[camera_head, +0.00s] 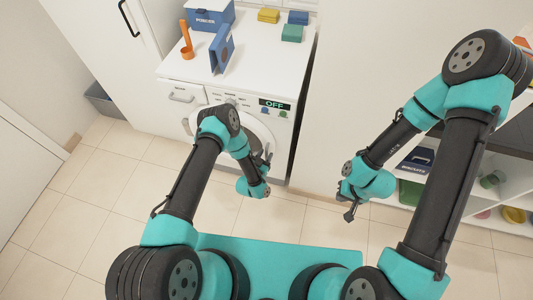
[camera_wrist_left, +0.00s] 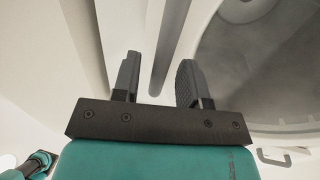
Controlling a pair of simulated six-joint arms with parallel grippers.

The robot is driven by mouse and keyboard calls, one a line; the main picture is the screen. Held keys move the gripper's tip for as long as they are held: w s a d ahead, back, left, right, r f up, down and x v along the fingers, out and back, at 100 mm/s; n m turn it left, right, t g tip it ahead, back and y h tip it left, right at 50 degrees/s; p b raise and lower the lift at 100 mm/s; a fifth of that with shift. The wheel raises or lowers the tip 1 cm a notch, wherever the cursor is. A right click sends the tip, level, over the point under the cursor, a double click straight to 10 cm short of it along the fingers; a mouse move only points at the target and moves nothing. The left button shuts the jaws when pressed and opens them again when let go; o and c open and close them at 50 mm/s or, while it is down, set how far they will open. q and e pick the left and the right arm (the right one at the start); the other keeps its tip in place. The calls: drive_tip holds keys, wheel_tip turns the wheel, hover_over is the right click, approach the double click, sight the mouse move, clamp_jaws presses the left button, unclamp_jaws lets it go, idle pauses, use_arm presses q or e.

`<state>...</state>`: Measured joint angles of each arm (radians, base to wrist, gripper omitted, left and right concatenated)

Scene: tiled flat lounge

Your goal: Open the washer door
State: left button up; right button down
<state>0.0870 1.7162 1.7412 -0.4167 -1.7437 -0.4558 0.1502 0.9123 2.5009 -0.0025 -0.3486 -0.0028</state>
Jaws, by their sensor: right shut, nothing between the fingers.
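The white washer (camera_head: 283,142) stands at the back centre, with an OFF display on its front. Its round door (camera_head: 262,133) is partly hidden behind my left arm and looks shut. In the left wrist view, the dark round door glass (camera_wrist_left: 265,60) fills the right side. My left gripper (camera_head: 264,160) is at the washer's front, near the door's right side. The left wrist view shows its fingers (camera_wrist_left: 158,78) apart, with a grey upright strip between them; whether they touch it I cannot tell. My right gripper (camera_head: 350,208) is shut and empty, away from the washer.
An open shelf (camera_head: 480,205) stands at right.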

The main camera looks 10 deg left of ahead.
use_arm(q)
drive_tip(key=shift+w+d, duration=0.2)
drive_tip(key=shift+w, duration=0.4)
clamp_jaws()
